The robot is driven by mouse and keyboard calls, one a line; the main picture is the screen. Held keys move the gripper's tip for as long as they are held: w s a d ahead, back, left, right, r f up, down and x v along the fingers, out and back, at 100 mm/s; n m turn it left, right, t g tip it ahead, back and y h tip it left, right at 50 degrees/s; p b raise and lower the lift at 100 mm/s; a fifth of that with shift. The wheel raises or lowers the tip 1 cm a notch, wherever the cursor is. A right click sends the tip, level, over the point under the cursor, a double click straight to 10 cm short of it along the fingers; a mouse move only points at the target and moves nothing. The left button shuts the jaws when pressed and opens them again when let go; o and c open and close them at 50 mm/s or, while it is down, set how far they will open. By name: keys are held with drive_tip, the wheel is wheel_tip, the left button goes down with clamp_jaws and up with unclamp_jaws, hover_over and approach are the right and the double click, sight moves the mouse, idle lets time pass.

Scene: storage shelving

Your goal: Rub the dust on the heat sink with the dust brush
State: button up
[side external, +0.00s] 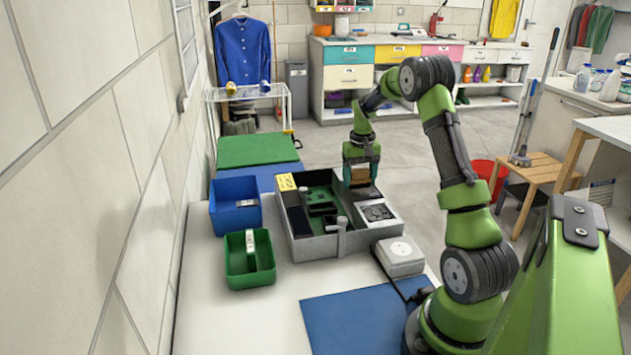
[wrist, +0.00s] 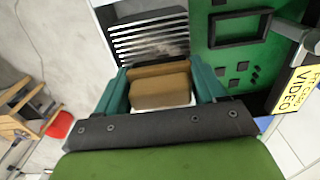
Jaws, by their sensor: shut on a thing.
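My gripper (side external: 361,160) is shut on a tan, block-shaped dust brush (side external: 360,175), above the far right part of an open grey device case (side external: 322,246). In the wrist view, my teal fingers (wrist: 161,84) sit on both sides of the brush (wrist: 160,92). The heat sink (wrist: 150,46), a block of pale metal fins, lies just beyond the brush. Dark grey dust (wrist: 165,38) shows over its fins. The brush covers the near part of the heat sink. I cannot tell whether the bristles touch it. In the side view the heat sink is not clearly visible.
A blue bin (side external: 235,219) and a green bin (side external: 237,281) stand left. A white box (side external: 400,256) and blue mat (side external: 350,322) lie nearer.

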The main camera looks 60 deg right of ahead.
sight(368, 195)
drive_tip(key=s+a, duration=0.3)
drive_tip(key=shift+s+a, duration=0.2)
drive_tip(key=shift+a, duration=0.05)
drive_tip(key=shift+w+d, duration=2.45)
drive_tip(key=shift+d, duration=0.15)
drive_tip(key=shift+s+a, duration=0.1)
drive_tip(key=shift+s, duration=0.55)
drive_tip(key=shift+s+a, duration=2.1)
drive_tip(key=shift+a, duration=0.05)
drive_tip(key=shift+w+d+f, duration=0.1)
drive_tip(key=shift+w+d, duration=2.15)
drive_tip(key=shift+d, duration=0.05)
drive_tip(key=shift+w+d, duration=0.25)
wheel_tip(368, 195, up, 8)
drive_tip(key=shift+a, duration=0.1)
